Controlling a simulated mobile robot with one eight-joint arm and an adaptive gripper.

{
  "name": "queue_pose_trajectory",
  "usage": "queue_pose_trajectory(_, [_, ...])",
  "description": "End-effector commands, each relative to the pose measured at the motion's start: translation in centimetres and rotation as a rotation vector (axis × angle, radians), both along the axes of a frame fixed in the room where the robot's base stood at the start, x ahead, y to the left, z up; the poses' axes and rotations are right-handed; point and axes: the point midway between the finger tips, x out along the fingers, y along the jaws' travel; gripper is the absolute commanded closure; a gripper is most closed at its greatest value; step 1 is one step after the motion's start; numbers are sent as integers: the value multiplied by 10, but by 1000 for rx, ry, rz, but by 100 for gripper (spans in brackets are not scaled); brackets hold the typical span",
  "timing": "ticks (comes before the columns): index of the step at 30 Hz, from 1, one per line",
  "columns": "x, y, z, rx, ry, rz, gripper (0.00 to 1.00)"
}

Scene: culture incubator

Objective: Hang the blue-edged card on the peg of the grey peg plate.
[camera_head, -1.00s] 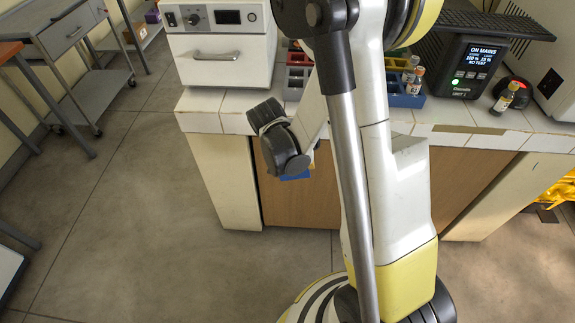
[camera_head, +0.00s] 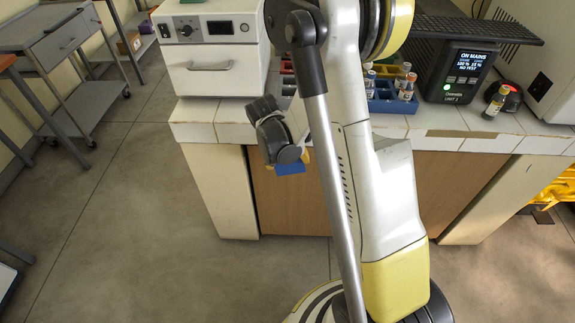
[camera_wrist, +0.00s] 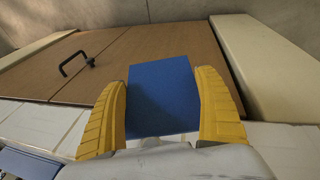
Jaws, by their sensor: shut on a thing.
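In the wrist view my gripper (camera_wrist: 161,80) has its two yellow fingers on either side of a flat blue card (camera_wrist: 162,103), which it holds. The blue face fills the gap between the fingers, and its lower end is hidden by the gripper body. In the head view the card (camera_head: 290,169) shows as a small blue patch below my wrist, in front of the bench's front edge. The fingers are mostly hidden there by the wrist. I cannot make out the grey peg plate or its peg in either view.
A white tiled bench (camera_head: 205,131) runs across the head view. It bears a white incubator box (camera_head: 212,72), a blue tray (camera_head: 390,103) with several vials, a black display unit (camera_head: 462,75) and a bottle (camera_head: 495,101). A wheeled grey table (camera_head: 45,32) stands left.

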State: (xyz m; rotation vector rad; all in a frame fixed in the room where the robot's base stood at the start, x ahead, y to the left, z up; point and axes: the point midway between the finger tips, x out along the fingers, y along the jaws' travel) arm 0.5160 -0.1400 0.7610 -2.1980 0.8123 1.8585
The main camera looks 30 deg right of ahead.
Motion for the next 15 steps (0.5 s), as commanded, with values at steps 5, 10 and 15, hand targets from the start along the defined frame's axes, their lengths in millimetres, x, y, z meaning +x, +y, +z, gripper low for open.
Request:
queue_pose_trajectory(5, [10, -7, -1, 0, 0, 0, 34])
queue_pose_trajectory(10, [19, -13, -2, 0, 0, 0, 34])
queue_pose_trajectory(15, [25, -17, -6, 0, 0, 0, 34])
